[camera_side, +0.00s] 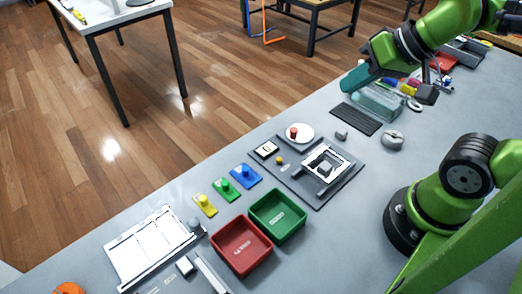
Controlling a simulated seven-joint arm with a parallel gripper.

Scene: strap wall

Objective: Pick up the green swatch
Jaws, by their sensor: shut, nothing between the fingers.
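The green swatch (232,194) is a small flat green square with a round green knob on top. It lies on the grey bench between a yellow swatch (209,211) and a blue swatch (252,182), each with a like knob. Nothing covers it. My gripper (427,95) is at the upper right, above the far part of the bench and well away from the swatch. It is small and dark here, and it is shut and empty.
A red tray (222,241) and a green tray (297,233) stand in front of the swatches. A dark fixture board (318,203) lies to their right, with a white plate (307,131) beyond. A white panel (121,249) is at the left. The bench's far edge runs close behind the swatches.

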